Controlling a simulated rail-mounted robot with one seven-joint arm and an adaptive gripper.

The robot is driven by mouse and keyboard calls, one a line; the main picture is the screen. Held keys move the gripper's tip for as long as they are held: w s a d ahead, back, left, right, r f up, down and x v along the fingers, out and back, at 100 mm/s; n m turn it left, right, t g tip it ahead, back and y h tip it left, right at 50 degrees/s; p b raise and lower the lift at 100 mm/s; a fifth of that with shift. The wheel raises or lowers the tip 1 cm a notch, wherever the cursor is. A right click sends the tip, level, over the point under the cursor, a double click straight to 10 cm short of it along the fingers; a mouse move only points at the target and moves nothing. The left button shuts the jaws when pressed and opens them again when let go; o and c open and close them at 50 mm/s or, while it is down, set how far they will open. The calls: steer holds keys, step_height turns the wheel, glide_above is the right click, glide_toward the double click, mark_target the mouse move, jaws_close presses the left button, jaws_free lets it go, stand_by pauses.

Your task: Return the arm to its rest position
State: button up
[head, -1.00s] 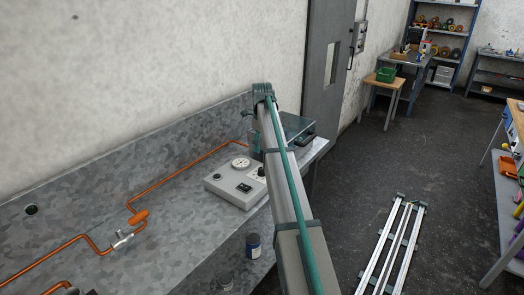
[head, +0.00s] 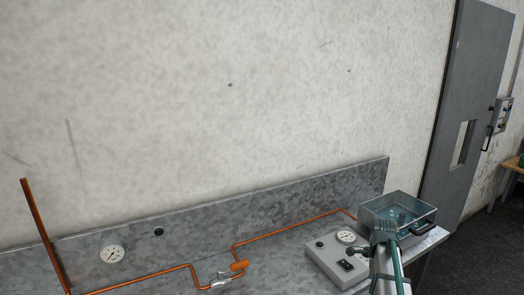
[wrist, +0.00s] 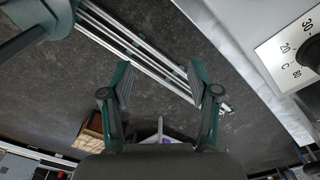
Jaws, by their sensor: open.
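My gripper (wrist: 161,85) shows in the wrist view with its two dark, green-edged fingers spread apart. Nothing is between the fingers; the dark floor and pale metal rails (wrist: 140,45) lie beyond them. In the head view my grey and green arm (head: 387,262) rises at the lower right, in front of the control box and the glass-walled bath. I cannot make out the fingers there.
A grey control box (head: 327,262) with a dial and a glass-walled bath (head: 385,212) stand on the metal bench. Copper pipe (head: 160,273) runs along it. A grey door (head: 473,110) is at right. In the wrist view a white dial panel (wrist: 285,50) is close at right.

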steer(key=s+a+f+n+g+b, duration=0.1)
steer(key=s+a+f+n, duration=0.4)
steer(key=f, duration=0.5)
steer(key=s+a+f+n+g+b, duration=0.15)
steer(key=s+a+f, duration=0.25)
steer(key=s+f, duration=0.4)
steer(key=s+a+f+n+g, duration=0.1)
steer(key=s+a+f+n, duration=0.4)
steer(key=f, duration=0.6)
steer(key=s+a+f+n+g, duration=0.1)
steer(key=s+a+f+n, duration=0.1)
steer(key=s, duration=0.7)
steer(key=s+a+f+n+g+b, duration=0.1)
steer(key=s+a+f+n, duration=0.2)
steer(key=s+f, duration=0.3)
steer(key=s+a+f+n+g+b, duration=0.1)
steer(key=s+f+n, duration=0.3)
steer(key=s, duration=0.9)
steer(key=shift+s+a+f+n, duration=0.15)
steer(key=shift+a+f+n, duration=0.2)
steer(key=shift+a+n, duration=0.35)
steer(key=shift+a, duration=0.1)
steer(key=shift+c, duration=0.3)
